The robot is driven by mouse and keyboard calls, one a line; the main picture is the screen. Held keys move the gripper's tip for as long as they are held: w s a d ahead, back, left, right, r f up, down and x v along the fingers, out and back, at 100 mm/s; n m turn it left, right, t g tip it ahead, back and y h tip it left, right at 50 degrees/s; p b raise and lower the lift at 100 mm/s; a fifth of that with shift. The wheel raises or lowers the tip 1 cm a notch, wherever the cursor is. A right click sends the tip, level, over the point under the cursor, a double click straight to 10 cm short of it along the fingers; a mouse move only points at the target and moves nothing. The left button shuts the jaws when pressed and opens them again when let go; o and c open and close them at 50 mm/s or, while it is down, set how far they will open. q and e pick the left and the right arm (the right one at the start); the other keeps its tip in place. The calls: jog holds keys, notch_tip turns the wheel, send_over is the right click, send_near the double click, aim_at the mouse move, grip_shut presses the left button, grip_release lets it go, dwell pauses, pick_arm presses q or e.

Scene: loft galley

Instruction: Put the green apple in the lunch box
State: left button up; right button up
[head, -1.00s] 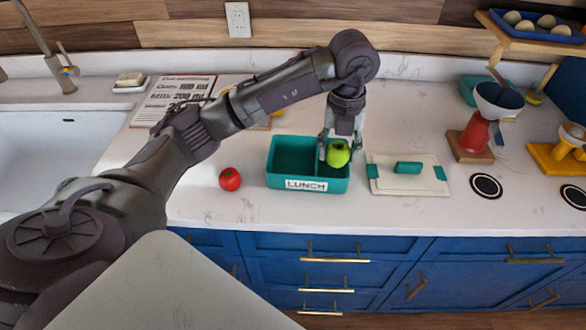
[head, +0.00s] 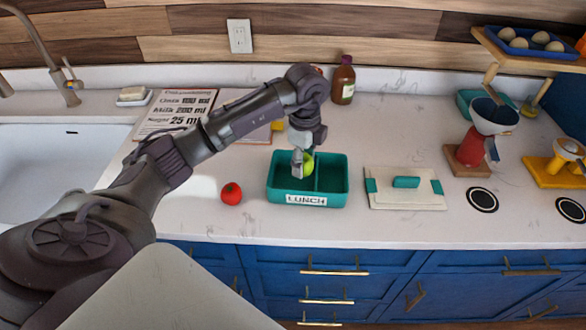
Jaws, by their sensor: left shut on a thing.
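The green apple (head: 308,164) is held in my left gripper (head: 301,165), which is shut on it. It is over the left compartment of the teal lunch box (head: 333,199), near the divider; one finger hides part of the apple. I cannot tell whether the apple touches the box floor. The lunch box stands open on the counter, with a LUNCH label on its front. Its right compartment looks empty. My right gripper is not in view.
A red tomato (head: 231,194) lies left of the box. A white lid (head: 405,194) with teal clips lies to the right. A brown bottle (head: 343,82) stands behind, and a recipe board (head: 176,112) lies back left. The counter's front strip is clear.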

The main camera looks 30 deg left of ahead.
aim_at(293, 183)
pick_arm(q)
jog(key=a, duration=0.1)
jog(key=f, duration=0.1)
jog(key=a, duration=0.1)
jog(key=shift+s+a+f+p, duration=0.25)
jog(key=shift+a+f+p, duration=0.05)
jog(key=shift+f, duration=0.05)
notch_tip(293, 183, down, 3)
jog(key=shift+f+p, duration=0.1)
jog(key=shift+p, duration=0.65)
jog(key=shift+f, duration=0.4)
jog(key=shift+f, duration=0.15)
jog(key=o, duration=1.2)
